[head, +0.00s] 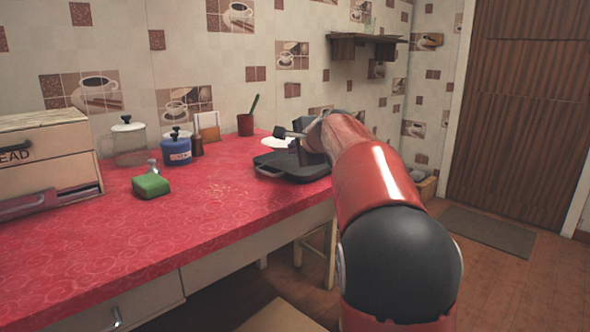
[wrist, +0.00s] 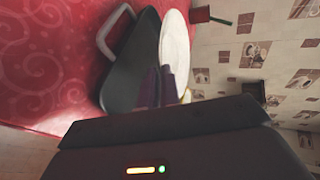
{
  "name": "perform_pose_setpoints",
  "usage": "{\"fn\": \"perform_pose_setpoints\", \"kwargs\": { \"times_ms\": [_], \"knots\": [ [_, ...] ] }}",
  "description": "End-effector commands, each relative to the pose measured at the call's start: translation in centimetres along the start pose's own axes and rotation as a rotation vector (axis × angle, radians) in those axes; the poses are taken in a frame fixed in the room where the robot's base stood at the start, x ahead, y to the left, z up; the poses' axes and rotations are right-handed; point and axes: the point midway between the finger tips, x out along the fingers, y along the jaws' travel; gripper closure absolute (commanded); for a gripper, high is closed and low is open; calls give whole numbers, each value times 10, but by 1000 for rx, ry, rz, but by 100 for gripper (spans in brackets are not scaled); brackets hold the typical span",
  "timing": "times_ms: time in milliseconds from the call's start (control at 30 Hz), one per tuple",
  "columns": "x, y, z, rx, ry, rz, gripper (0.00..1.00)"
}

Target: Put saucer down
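The saucer (head: 277,142) is a flat white disc at the far end of the red counter, just above the black tray's back edge in the head view, partly hidden by my gripper. In the wrist view the white saucer (wrist: 175,45) lies beyond the dark tray. My gripper (head: 289,134) is at its near rim, and in the wrist view the two dark purple fingers (wrist: 160,86) sit close together on either side of that rim. It appears shut on the saucer, which looks level. Any gap beneath the saucer is hidden.
The black tray (head: 279,172) with a grey handle lies at the counter's right end. A red cup (head: 245,125) with a green stick stands behind. A green sponge (head: 151,185), blue jar (head: 176,152), glass jar and bread box are further left. The middle of the red counter (head: 215,200) is clear.

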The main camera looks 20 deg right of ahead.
Motion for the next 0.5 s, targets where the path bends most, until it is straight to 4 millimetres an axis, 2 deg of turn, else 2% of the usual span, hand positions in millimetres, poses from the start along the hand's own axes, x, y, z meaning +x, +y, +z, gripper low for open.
{"fn": "perform_pose_setpoints", "kwargs": {
  "times_ms": [300, 500],
  "knots": [
    [17, 38, -1, 1, 0, 1, 100],
    [17, 38, -1, 0, 0, -1, 100]
  ]
}}
